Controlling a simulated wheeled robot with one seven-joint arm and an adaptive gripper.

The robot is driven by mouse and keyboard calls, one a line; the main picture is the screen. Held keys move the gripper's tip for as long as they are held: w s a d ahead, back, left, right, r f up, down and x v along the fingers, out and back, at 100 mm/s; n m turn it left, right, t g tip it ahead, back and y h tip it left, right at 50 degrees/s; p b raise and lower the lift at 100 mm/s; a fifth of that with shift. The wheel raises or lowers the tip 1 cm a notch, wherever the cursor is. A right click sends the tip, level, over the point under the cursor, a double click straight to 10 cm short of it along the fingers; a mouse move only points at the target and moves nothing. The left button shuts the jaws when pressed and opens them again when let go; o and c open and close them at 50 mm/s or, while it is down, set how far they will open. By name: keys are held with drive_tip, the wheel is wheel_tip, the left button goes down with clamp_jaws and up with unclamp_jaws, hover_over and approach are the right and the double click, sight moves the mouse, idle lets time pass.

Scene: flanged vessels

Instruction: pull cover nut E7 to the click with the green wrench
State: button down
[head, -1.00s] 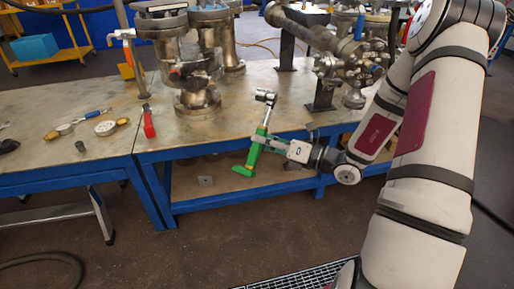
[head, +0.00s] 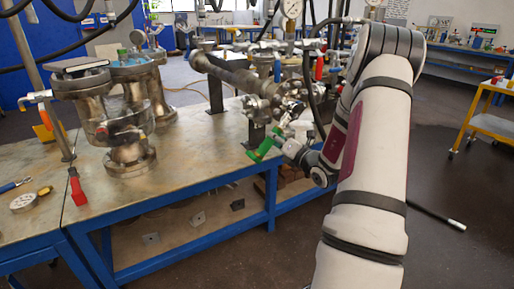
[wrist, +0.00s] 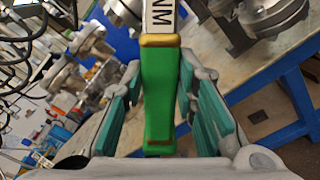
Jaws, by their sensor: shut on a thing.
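My gripper (head: 281,145) is shut on the green wrench (head: 263,147) and holds it by the handle in front of the flanged pipe assembly (head: 232,75). In the wrist view the green handle (wrist: 160,95) lies between the finger pads of my gripper (wrist: 160,78), with a gold band and a white marked shaft beyond it. The wrench's far end is out of the wrist view and hard to make out in the head view. I cannot tell whether it touches anything. Cover nut E7 cannot be picked out among the metal fittings.
A yellow cart (head: 492,122) stands at right. Floor is open at front right.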

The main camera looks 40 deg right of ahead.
drive_tip(key=shift+d+r, duration=0.15)
drive_tip(key=shift+d, duration=0.3)
drive_tip(key=shift+b+x, duration=0.55)
drive_tip(key=shift+x, duration=1.6)
drive_tip(key=shift+w, duration=0.4)
drive_tip(key=shift+w+d, duration=0.25)
drive_tip(key=shift+w, duration=0.45)
drive_tip(key=shift+w+r, duration=0.1)
drive_tip(key=a+r+m+p, duration=0.1)
drive_tip(key=m+p, duration=0.1)
drive_tip(key=a+r+m+p, duration=0.1)
drive_tip(key=r+p, duration=0.1)
drive_tip(key=p, duration=0.1)
drive_tip(key=shift+w+r+m, duration=0.1)
drive_tip(key=shift+w+m, duration=0.1)
drive_tip(key=shift+m, duration=0.2)
drive_tip(key=r+m+p, duration=0.1)
drive_tip(key=p, duration=0.1)
drive_tip(key=a+r+m+p, duration=0.1)
drive_tip(key=r+m+p, duration=0.1)
drive_tip(key=p, duration=0.1)
drive_tip(key=shift+w, duration=0.1)
drive_tip(key=shift+a+f, duration=0.1)
